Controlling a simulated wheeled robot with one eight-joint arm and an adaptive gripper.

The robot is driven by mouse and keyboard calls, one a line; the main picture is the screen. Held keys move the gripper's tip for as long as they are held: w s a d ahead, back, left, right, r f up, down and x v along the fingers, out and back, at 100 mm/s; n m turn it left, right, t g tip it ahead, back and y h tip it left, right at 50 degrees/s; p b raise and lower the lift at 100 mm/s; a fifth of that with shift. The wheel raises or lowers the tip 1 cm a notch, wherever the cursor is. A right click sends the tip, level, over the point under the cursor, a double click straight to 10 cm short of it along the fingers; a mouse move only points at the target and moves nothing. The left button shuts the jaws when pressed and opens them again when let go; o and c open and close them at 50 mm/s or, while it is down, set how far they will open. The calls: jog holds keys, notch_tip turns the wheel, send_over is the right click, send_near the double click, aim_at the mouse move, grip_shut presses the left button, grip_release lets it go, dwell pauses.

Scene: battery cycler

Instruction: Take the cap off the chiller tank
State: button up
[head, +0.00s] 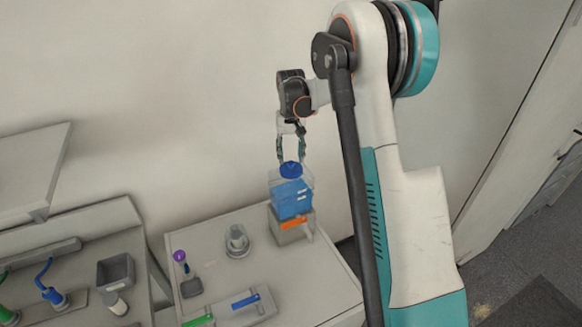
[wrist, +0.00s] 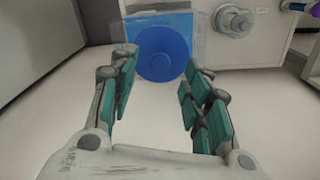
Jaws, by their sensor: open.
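The blue round cap (head: 291,169) sits on top of the chiller tank (head: 291,200), a clear-topped box with blue in it. In the wrist view the cap (wrist: 161,53) shows as a blue disc on the tank (wrist: 200,42), ahead between the finger ends. My gripper (head: 291,158) points down just above the cap, its green-padded fingers spread. In the wrist view my gripper (wrist: 159,72) is open with nothing held. Whether a fingertip touches the cap, I cannot tell.
The tank stands on a grey block with an orange label (head: 294,223) at the back of a white bench (head: 318,268). A clear-grey cylinder (head: 237,242) stands left of it. A purple-topped tool (head: 180,257) and blue (head: 245,301) and green handles lie nearer. A wall is behind.

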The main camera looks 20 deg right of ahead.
notch_tip(320, 180, down, 3)
jog(key=shift+s+f, duration=0.1)
jog(key=shift+f, duration=0.05)
jog(key=c, duration=0.9)
notch_tip(320, 180, up, 20)
notch_tip(320, 180, up, 4)
jog(key=p, duration=0.2)
send_over(291, 162)
jog(key=shift+s+a, duration=0.1)
dwell(0.4)
